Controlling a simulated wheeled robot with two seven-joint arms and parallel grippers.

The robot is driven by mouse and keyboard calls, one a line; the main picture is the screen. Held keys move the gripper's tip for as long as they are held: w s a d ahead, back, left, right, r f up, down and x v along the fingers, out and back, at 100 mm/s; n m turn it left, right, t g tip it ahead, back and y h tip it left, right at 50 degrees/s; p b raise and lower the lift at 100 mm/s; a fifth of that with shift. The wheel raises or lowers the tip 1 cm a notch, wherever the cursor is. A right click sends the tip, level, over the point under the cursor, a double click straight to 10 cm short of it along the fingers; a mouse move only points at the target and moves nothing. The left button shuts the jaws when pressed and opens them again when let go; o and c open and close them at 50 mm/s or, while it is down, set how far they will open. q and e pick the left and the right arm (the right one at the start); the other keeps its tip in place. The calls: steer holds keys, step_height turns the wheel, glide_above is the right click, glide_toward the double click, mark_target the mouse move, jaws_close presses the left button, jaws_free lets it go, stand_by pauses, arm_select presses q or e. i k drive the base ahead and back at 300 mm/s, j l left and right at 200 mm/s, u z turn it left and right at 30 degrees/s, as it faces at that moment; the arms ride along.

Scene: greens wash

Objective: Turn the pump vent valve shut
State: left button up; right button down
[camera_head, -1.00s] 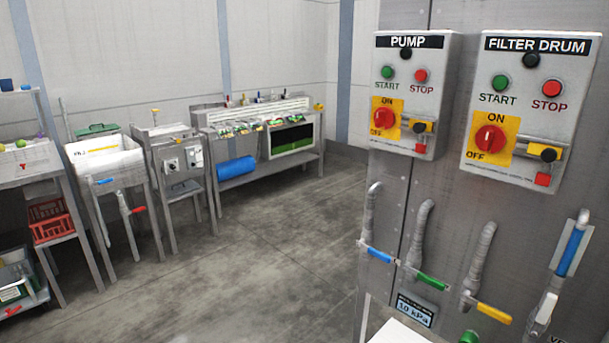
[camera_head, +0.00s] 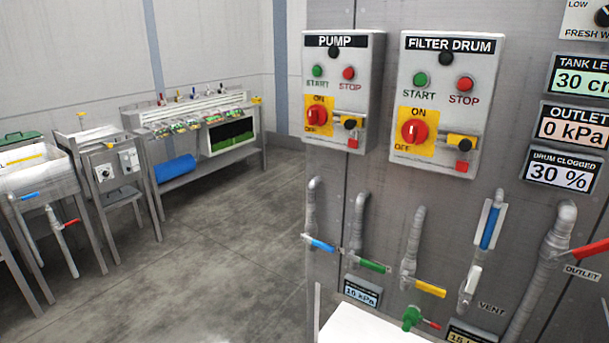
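A "VENT" label (camera_head: 491,308) is on the grey panel at the lower right. Just left of and above it is a pipe with a blue lever (camera_head: 490,227) standing upright. Below and left is a small green valve (camera_head: 412,318) with a short red lever (camera_head: 431,324). I cannot tell for sure which of these is the pump vent valve. Neither of my grippers is in view.
Pipes with a blue lever (camera_head: 320,244), a green lever (camera_head: 375,266) and a yellow lever (camera_head: 431,288) stand left of the vent label. The pump box (camera_head: 343,85) and filter drum box (camera_head: 445,105) hang above. A red outlet lever (camera_head: 590,249) is at the right. Open floor (camera_head: 215,240) lies left.

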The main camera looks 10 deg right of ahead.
mark_target(471, 287)
steer(key=z, duration=1.5)
